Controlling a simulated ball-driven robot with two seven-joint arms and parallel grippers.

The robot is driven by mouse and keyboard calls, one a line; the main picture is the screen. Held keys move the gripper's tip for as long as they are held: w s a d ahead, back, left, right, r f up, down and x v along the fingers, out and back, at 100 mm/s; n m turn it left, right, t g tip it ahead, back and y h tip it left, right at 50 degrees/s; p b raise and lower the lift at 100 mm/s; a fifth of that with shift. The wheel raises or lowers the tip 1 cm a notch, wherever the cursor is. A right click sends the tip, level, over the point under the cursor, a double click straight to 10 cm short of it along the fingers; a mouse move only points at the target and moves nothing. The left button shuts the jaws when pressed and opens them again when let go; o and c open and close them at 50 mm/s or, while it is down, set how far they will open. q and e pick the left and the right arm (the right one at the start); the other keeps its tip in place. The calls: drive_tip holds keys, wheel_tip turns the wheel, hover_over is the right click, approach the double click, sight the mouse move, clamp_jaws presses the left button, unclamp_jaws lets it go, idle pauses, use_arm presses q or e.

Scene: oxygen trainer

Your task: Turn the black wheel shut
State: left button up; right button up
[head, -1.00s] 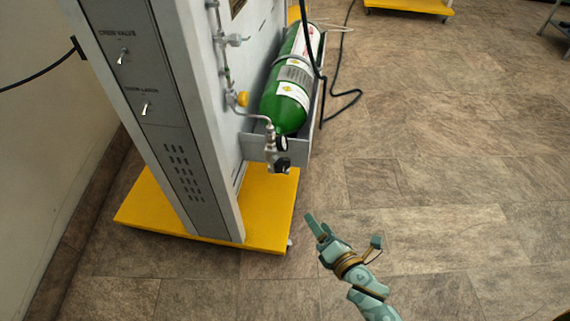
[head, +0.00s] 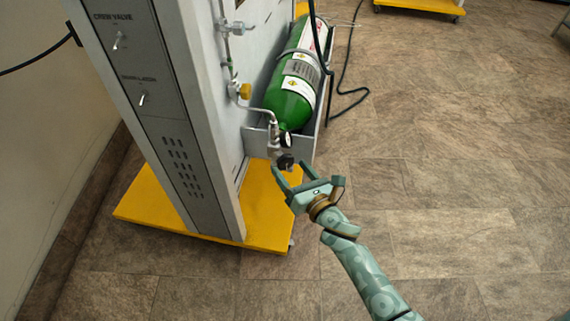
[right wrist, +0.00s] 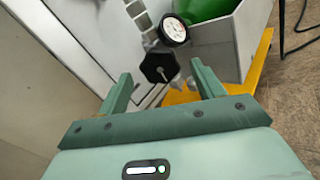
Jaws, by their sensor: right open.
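The black wheel (head: 285,161) sits at the valve end of the green cylinder (head: 292,90). In the right wrist view the black wheel (right wrist: 159,67) shows as a dark knob just below a round white gauge (right wrist: 173,29). My right gripper (head: 289,170) is open and empty, with its fingertips close to the wheel. In the right wrist view its two fingers (right wrist: 160,82) stand apart, one on each side of the wheel and nearer the camera. Whether either finger touches it I cannot tell. My left gripper is not in view.
The cylinder lies in a grey tray (head: 256,143) on the side of a tall grey cabinet (head: 170,110). The cabinet stands on a yellow base (head: 150,214). A black hose (head: 349,96) runs beside the tray. The tiled floor (head: 450,180) at the right is clear.

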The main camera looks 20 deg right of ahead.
sight(287, 164)
drive_tip(key=w, duration=0.2)
drive_tip(key=shift+w+a+f, duration=0.1)
drive_tip(key=shift+w+a, duration=0.05)
drive_tip(key=shift+w, duration=0.15)
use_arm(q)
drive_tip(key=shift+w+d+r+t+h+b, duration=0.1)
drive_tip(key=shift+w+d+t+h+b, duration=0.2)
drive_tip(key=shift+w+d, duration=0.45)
use_arm(e)
drive_tip(key=shift+w+a, duration=0.1)
drive_tip(key=shift+w, duration=0.3)
drive_tip(key=c, duration=1)
